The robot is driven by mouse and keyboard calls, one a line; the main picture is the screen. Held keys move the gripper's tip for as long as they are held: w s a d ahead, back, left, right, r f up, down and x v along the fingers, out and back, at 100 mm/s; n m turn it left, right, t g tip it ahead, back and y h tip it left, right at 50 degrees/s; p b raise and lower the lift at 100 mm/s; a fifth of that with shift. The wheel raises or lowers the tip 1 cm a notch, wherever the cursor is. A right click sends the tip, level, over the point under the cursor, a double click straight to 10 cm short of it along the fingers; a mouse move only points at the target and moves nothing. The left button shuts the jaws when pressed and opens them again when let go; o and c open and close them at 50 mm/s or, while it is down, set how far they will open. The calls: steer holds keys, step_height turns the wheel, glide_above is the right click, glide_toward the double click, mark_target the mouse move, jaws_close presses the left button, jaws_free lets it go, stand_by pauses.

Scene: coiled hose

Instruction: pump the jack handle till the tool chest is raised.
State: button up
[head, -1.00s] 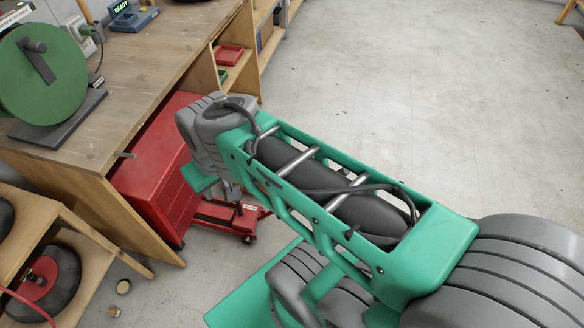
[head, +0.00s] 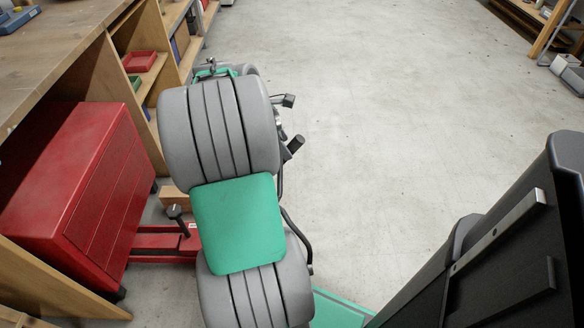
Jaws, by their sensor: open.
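The red tool chest (head: 72,190) stands under the wooden bench at left, with dark casters at its lower corners. The low red jack (head: 158,243) lies on the floor, with its left part at the chest's base and its right part hidden behind my arm. A short dark post with a knob (head: 176,216) rises from the jack; I cannot tell if it is the whole handle. My gripper (head: 291,125) is partly hidden behind my grey arm joint. Its dark jaw tips show apart to the right of the joint, empty, beyond and to the right of the jack.
The wooden bench (head: 55,35) and shelves run along the left side. A red tray (head: 139,62) sits on a shelf. A wooden block (head: 180,198) lies beside the jack. Open concrete floor (head: 400,110) fills the middle and right. Another wooden stand is at far upper right.

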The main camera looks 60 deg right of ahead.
steer(key=b+x, duration=0.2)
steer(key=x, duration=0.5)
steer(key=shift+b, duration=0.35)
jaws_close()
stand_by(0.9)
